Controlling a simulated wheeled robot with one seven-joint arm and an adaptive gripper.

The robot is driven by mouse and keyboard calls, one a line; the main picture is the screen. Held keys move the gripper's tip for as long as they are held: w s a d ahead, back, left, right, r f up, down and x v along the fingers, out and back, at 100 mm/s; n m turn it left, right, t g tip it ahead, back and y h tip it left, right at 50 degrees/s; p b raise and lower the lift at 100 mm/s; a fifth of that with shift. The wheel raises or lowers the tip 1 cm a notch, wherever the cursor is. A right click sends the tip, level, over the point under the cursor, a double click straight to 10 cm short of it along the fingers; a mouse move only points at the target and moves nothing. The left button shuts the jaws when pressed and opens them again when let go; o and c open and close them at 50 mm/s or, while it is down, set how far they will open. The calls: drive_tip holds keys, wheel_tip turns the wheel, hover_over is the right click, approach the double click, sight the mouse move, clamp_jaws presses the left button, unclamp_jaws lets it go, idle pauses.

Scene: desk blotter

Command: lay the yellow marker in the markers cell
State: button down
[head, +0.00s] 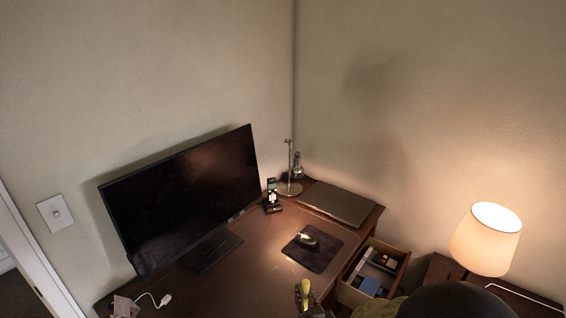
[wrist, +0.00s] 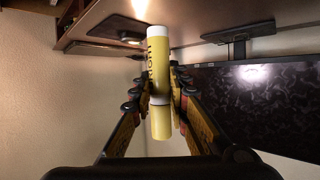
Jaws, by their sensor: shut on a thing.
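The yellow marker (wrist: 159,62), with white bands and dark lettering, stands out between my fingers in the wrist view. My gripper (wrist: 160,88) is shut on it around its middle. In the head view the marker (head: 304,287) shows small and roughly upright at the bottom edge, with my gripper (head: 303,299) mostly cut off below it. It is held left of the open wooden box or drawer (head: 350,293) at the desk's right side. That box has compartments with a blue item (head: 369,286) and some dark and light items. I cannot tell which compartment is the markers cell.
On the desk are a monitor (head: 185,200), a mouse (head: 306,239) on a dark mat (head: 313,258), a phone on a stand (head: 271,196), a closed laptop (head: 337,205) and a metal stand (head: 289,188). A lit lamp (head: 486,240) stands right.

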drive_tip(key=s+d+f+m+h, duration=0.1)
drive_tip(key=d+f+m+h, duration=0.1)
drive_tip(key=d+f, duration=0.6)
drive_tip(key=shift+s+d+f, duration=0.3)
drive_tip(key=shift+d+f, duration=0.1)
drive_tip(key=shift+d, duration=1.85)
drive_tip(key=a+r, duration=1)
drive_tip(key=a, duration=0.3)
drive_tip(key=shift+s+a+r+n, duration=0.2)
drive_tip(key=shift+s+a+n, duration=0.05)
drive_tip(key=shift+a+n, duration=0.1)
